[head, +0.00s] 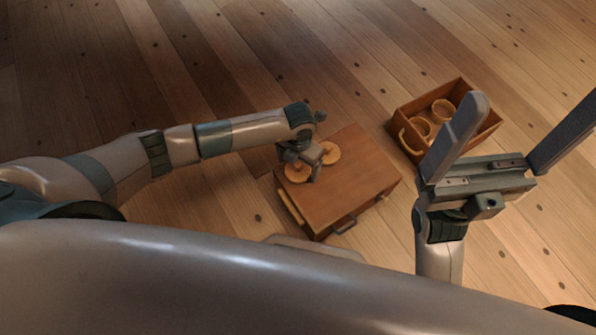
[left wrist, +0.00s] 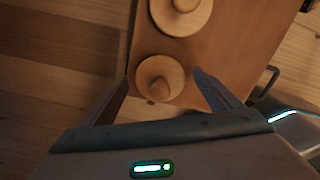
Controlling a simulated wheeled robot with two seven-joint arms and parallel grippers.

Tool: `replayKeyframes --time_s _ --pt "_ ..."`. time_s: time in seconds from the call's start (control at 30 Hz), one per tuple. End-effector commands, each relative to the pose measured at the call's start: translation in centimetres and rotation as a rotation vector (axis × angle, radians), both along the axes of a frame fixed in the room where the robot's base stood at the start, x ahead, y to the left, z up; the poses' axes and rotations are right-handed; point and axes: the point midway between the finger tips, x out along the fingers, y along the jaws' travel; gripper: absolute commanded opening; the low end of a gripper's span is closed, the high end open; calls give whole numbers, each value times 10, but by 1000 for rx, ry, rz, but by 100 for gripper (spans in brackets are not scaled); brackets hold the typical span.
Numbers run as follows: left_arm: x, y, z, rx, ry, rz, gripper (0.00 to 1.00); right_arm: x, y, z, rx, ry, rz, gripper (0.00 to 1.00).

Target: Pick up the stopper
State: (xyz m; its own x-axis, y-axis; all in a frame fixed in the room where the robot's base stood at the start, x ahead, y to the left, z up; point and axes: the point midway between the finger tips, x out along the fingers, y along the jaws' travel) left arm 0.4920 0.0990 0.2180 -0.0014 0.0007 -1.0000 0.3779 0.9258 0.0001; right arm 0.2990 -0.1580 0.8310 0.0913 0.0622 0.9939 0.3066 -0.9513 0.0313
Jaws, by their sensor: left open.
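Two turned wooden pieces lie on top of a brown wooden box (head: 350,180). Each has a round disc with a knob, and I cannot tell by name which is the stopper. In the left wrist view, the nearer piece (left wrist: 160,78) lies between the fingertips of my left gripper (left wrist: 163,77), with a gap on both sides. The farther piece (left wrist: 182,14) is just beyond it, cut by the frame edge. In the head view, my left gripper (head: 304,171) is open low over the box and partly covers one piece; the other (head: 329,153) shows beside it. My right gripper (head: 505,140) is open and empty.
An open wooden crate (head: 481,137) stands on the plank floor at the upper right, with two round wooden pieces (head: 443,109) inside. The box has a dark handle (head: 344,225) on its front. My right gripper overlaps part of the crate in the picture.

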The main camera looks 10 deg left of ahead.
Motion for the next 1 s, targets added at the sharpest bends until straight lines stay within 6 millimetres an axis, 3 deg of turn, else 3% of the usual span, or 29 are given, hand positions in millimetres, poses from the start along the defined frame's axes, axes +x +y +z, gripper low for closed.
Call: replayKeyframes --time_s 0.53,0.73,1.0 --pt "0 0 -4 0 -1 -1 84 0 2 2 6 4 8 93" --pt "0 0 -4 0 -1 -1 39 1 2 1 7 6 8 93" --pt "0 -1 -3 -1 -2 -1 38 1 2 1 5 6 7 93"
